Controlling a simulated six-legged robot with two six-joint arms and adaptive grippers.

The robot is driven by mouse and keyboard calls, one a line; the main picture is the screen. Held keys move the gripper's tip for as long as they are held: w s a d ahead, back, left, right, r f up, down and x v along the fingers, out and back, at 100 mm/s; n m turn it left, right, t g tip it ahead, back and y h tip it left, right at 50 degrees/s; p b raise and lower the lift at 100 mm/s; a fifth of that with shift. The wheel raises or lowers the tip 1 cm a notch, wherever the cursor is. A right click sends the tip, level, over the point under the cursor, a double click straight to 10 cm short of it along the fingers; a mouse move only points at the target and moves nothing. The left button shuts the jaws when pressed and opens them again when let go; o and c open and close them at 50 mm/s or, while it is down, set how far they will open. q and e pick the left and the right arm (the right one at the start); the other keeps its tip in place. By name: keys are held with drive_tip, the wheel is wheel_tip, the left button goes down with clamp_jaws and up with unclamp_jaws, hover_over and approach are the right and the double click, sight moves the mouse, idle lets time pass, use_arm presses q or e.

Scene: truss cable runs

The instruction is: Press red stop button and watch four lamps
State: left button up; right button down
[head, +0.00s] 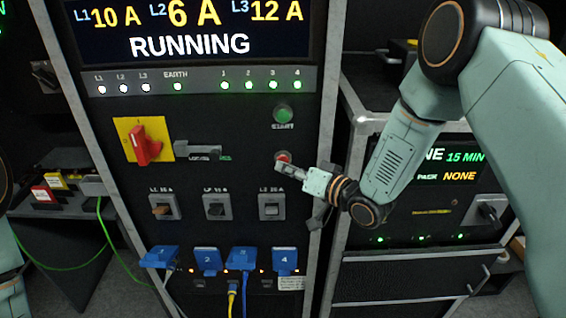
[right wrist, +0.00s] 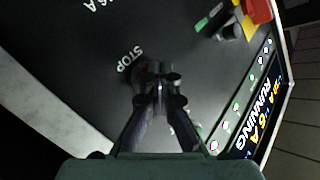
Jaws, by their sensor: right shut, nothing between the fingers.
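The red stop button (head: 283,156) sits on the black panel below the green START button (head: 282,114). My right gripper (head: 279,166) is shut and empty, its fingertips at the red button's lower edge. I cannot tell whether they touch it. In the right wrist view the shut fingers (right wrist: 160,78) point at the panel beside the STOP label (right wrist: 130,59) and hide most of the button. The four numbered lamps, 1 (head: 225,85), 2 (head: 249,85), 3 (head: 273,85) and 4 (head: 297,85), are lit green. The display (head: 190,30) reads RUNNING. My left gripper is out of view.
A red rotary switch (head: 145,146) on a yellow plate is left of the buttons. Several breaker switches (head: 217,207) sit below. Blue plugs (head: 208,261) with cables line the panel's bottom. A second cabinet (head: 420,265) stands at the right.

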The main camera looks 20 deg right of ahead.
drive_tip(key=shift+w, duration=0.1)
idle(0.3)
drive_tip(key=shift+s+a, duration=0.15)
drive_tip(key=shift+s, duration=0.65)
drive_tip(key=shift+s, duration=0.1)
drive_tip(key=s, duration=0.2)
drive_tip(key=s+a+p, duration=0.1)
drive_tip(key=s, duration=0.1)
drive_tip(key=shift+s+a, duration=0.2)
drive_tip(key=shift+s, duration=0.1)
idle(0.5)
